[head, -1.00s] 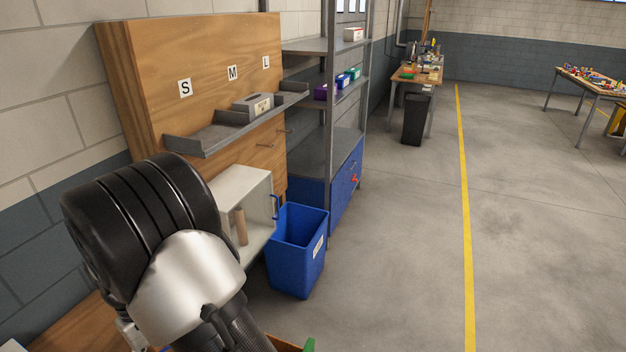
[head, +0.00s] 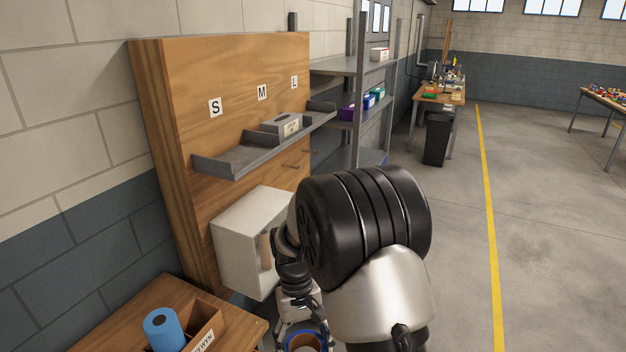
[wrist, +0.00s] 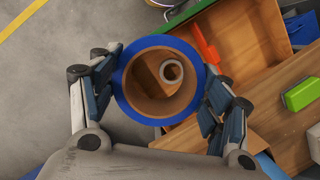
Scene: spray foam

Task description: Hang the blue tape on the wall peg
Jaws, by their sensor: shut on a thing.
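The blue tape (wrist: 158,41) is a ring with a blue outside and brown cardboard core. My gripper (wrist: 160,88) is shut on it, a finger on each side in the wrist view. In the head view the tape (head: 325,338) shows low at the bottom edge, partly cut off, under my arm. Thin metal pegs stick out of the wooden panel (head: 245,85) below its grey shelf; one is this peg (head: 291,166), and another (head: 310,151) is farther right. The tape is well below and in front of them. My arm covers part of the panel's lower right.
A white open box (head: 240,228) juts out below the pegs. A wooden table (head: 150,295) with a blue roll (head: 163,330) and a wooden box (head: 207,325) is at lower left. A green block (wrist: 300,89) shows in the wrist view. Open floor (head: 540,240) lies right.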

